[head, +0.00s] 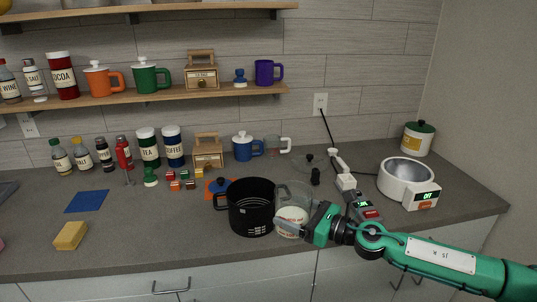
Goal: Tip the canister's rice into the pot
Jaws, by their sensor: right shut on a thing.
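A black pot (251,210) with a side handle stands on the counter at the centre, and its top is open. A clear canister (292,196) is just right of the pot, with white rice (290,222) in its lower part. The canister looks close to upright; I cannot tell whether it touches the counter or the pot. My right gripper (298,228) reaches in from the right and is shut on the canister, covering part of its lower side. My left gripper is not in view.
A white rice cooker (394,189) with a green display is on the right. Small blocks, jars, a blue mug (243,147) and a measuring cup (275,147) stand behind the pot. A yellow sponge (71,236) lies front left. The counter left of the pot is mostly clear.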

